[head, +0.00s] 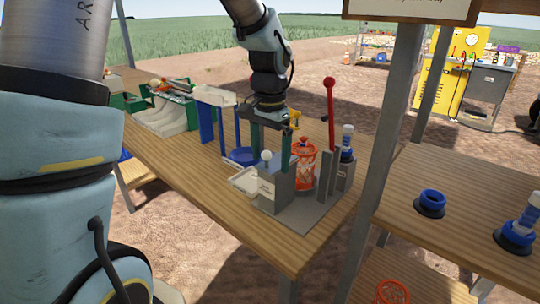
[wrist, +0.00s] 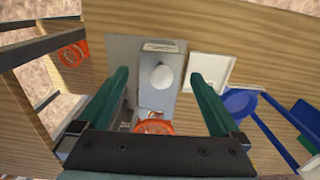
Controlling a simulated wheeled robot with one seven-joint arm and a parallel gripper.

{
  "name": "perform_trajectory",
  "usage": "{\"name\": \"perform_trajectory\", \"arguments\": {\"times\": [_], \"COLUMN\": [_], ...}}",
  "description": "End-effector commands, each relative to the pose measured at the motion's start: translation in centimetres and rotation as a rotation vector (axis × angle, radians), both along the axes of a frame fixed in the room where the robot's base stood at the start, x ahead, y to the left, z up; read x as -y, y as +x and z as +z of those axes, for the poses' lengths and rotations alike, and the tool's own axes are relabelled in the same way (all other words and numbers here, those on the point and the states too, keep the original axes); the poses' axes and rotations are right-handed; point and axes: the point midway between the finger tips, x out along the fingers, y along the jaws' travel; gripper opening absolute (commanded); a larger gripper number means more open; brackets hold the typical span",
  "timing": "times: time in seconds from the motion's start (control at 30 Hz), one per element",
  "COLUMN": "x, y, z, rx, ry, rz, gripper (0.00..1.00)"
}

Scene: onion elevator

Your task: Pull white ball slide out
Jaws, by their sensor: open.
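The white ball (head: 267,156) is a small round knob at the top of a grey box-shaped station (head: 274,189) on the wooden table. In the wrist view the white ball (wrist: 161,76) sits near the middle, on the grey box (wrist: 158,100). My gripper (head: 271,158) is open, with its green fingers pointing down over the station. In the wrist view my gripper (wrist: 160,77) has one finger on each side of the ball, with clear gaps; I cannot tell whether the tips are down at ball height. The slide itself is not clearly visible.
A white square tray (head: 242,180) adjoins the station. An orange basket (head: 303,178) stands behind it, near a red-knobbed lever (head: 330,110) and grey upright plates (head: 328,172). A blue round dish (head: 240,156) lies to the left. The table front (head: 205,182) is clear.

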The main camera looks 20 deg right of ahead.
Motion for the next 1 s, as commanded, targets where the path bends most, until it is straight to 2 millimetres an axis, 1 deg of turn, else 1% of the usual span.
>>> {"name": "perform_trajectory", "arguments": {"times": [0.03,0.2,0.7,1.0], "x": [0.0,0.0,0.0,0.0], "y": [0.0,0.0,0.0,0.0], "z": [0.6,2.0,5.7,5.7], "rx": [0.0,0.0,0.0,0.0], "ry": [-0.001,-0.001,-0.001,0.0], "rz": [0.0,0.0,0.0,0.0], "gripper": [1.0,1.0,1.0,1.0]}}
